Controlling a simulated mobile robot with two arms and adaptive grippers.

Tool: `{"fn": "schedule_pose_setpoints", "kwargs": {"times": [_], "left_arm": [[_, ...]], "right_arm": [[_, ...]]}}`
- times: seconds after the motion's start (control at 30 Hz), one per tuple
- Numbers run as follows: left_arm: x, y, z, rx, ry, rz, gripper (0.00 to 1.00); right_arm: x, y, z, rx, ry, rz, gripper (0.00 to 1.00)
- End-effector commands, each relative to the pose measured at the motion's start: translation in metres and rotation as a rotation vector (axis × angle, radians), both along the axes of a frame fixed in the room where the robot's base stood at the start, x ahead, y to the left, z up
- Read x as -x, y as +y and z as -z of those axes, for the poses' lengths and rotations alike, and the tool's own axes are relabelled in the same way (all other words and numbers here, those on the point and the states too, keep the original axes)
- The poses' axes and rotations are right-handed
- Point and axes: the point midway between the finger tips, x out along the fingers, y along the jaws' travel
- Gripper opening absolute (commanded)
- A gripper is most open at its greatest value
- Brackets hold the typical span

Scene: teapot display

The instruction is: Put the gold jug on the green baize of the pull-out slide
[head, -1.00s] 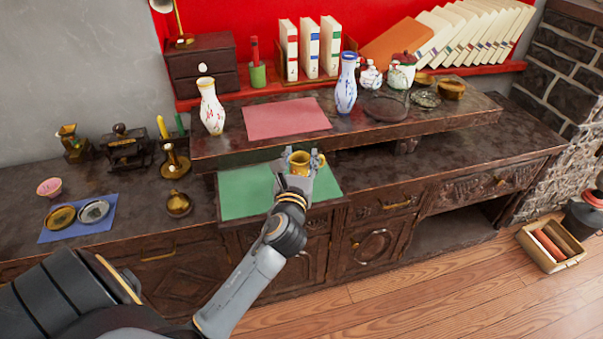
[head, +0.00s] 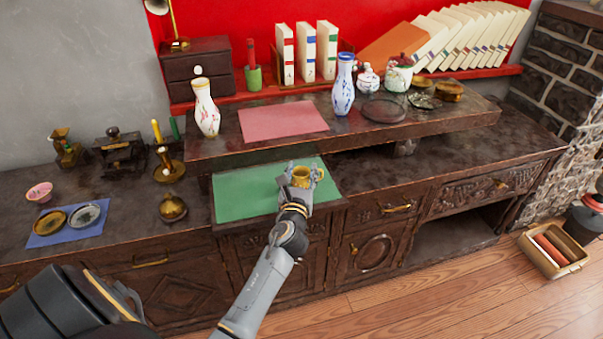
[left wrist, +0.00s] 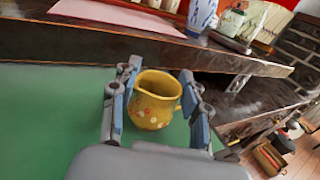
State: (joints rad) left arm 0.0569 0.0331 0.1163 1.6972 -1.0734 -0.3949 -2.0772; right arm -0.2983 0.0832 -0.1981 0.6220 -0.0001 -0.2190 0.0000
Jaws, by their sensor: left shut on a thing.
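The gold jug (head: 301,177) is upright between the fingers of my left gripper (head: 300,175), over the right part of the green baize (head: 243,193) of the pull-out slide. The left wrist view shows the yellow-gold jug (left wrist: 156,99) with small painted flowers and an open mouth. The left gripper's fingers (left wrist: 158,100) are shut on its two sides. The baize (left wrist: 50,115) spreads behind and left of the jug. I cannot tell whether the jug's base touches the baize. My right gripper is not in view.
A raised dark shelf (head: 400,128) stands just behind the slide, with a pink mat (head: 283,122), a white vase (head: 206,107) and a blue-patterned vase (head: 343,86) on it. A round gold pot (head: 173,208) stands left of the slide. The baize's left part is bare.

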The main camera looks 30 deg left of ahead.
Motion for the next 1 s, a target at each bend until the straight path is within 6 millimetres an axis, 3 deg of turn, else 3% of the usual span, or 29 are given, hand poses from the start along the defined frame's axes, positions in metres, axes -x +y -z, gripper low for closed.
{"fn": "schedule_pose_setpoints", "kwargs": {"times": [0.13, 0.17, 0.27, 0.67, 1.0], "left_arm": [[0.0, 0.0, 0.004, 0.0, -0.001, 0.0, 0.07], [0.0, 0.0, 0.003, 0.001, 0.0, 0.0, 0.5], [0.0, 0.0, 0.003, 0.001, 0.0, 0.0, 0.68], [0.002, -0.001, -0.001, 0.0, 0.001, 0.0, 0.68], [0.062, -0.031, 0.001, 0.003, 0.003, 0.0, 0.68]], "right_arm": [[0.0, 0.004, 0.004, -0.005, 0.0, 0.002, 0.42], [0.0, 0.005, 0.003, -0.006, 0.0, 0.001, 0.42], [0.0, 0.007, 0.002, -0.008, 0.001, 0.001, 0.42], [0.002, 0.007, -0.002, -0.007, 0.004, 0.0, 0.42], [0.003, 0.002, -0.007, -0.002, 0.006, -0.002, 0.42]]}}
